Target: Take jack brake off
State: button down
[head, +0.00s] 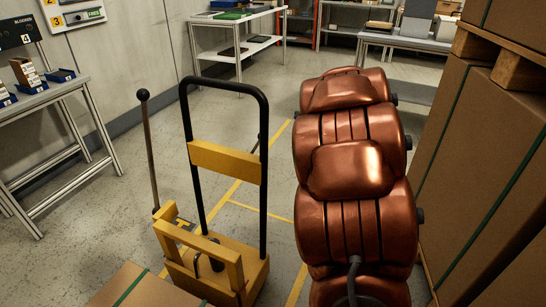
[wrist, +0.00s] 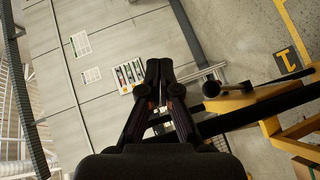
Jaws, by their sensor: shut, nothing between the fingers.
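A yellow jack cart (head: 228,264) with a tall black hoop handle (head: 265,150) and a yellow crossbar (head: 225,162) stands left of my copper arm in the head view. A long lever (head: 150,150) with a black ball knob rises nearly upright at its left side. I cannot tell for certain which part is the brake. My gripper (wrist: 165,68) is shut and empty in the wrist view; it is not visible in the head view. Right of its fingers in the wrist view are a dark rounded end (wrist: 211,88) and yellow frame parts (wrist: 236,103), apparently the cart's.
Cardboard boxes (head: 480,150) on pallets stand close on the right. Another box (head: 145,290) is at the bottom left. A worktable (head: 50,95) stands at left, shelves (head: 235,55) at the back. Yellow-lined floor (head: 245,207) is open behind the cart.

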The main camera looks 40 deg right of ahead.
jog(key=s+a+f+n+t+y+b, duration=0.1)
jog(key=s+f+n+t+y+b, duration=0.25)
jog(key=f+y+b, duration=0.3)
jog(key=s+a+f+n+t+y+b, duration=0.2)
jog(key=s+f+n+y+b, duration=0.25)
jog(key=f, duration=0.25)
jog(key=b, duration=0.4)
send_near(255, 149)
jog(key=w+r, duration=0.4)
jog(key=r, duration=0.2)
jog(key=shift+w+d+n, duration=0.1)
jog(key=shift+d+n, duration=0.3)
jog(key=shift+d, duration=0.1)
